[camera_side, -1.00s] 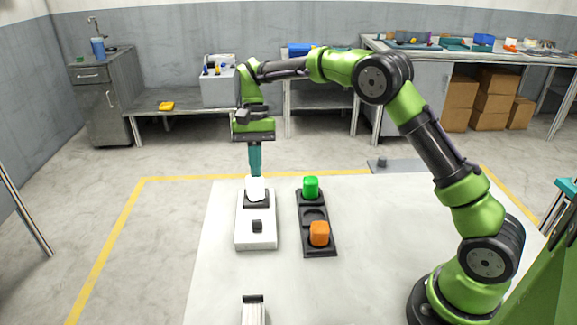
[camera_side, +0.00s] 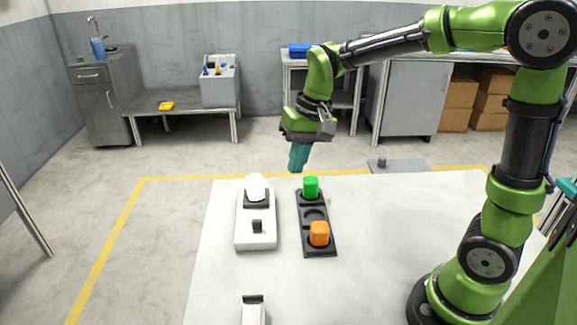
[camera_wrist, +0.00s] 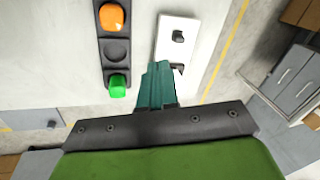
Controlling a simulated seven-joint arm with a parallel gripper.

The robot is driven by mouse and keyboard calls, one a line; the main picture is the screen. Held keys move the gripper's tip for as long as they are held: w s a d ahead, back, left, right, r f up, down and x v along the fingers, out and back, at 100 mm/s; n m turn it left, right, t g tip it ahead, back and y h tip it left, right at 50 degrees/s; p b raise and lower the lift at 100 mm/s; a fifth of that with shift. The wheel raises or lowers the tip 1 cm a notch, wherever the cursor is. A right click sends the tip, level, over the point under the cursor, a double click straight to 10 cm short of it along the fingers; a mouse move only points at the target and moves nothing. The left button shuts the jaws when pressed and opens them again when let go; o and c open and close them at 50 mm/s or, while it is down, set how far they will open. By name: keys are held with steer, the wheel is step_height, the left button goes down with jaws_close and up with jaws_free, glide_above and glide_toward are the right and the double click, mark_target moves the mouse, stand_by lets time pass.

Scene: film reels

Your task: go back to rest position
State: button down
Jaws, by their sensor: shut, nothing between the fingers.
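My gripper (camera_side: 298,157) is shut and empty, with its teal fingers together. It is in the air above the far end of the black holder in the side view. In the wrist view its teal fingers (camera_wrist: 157,86) point toward the table, between the black holder and the white base. A white rounded piece (camera_side: 255,187) sits on the dark seat at the far end of the white base (camera_side: 256,238). It is apart from my gripper. In the wrist view the fingers partly hide the far end of the white base (camera_wrist: 189,46).
The black holder (camera_side: 328,250) has a green piece (camera_side: 311,187), an empty middle slot and an orange piece (camera_side: 319,233). A small object (camera_side: 253,310) stands at the table's front edge. A grey plate (camera_side: 398,166) lies beyond the table's far side. The table's left front is clear.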

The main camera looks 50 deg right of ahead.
steer(key=s+r+n+t, duration=0.1)
steer(key=s+r+t, duration=0.3)
steer(key=s, duration=0.9)
steer(key=shift+s+a+r+t, duration=0.15)
steer(key=shift+s+t, duration=0.05)
steer(key=shift+t, duration=0.5)
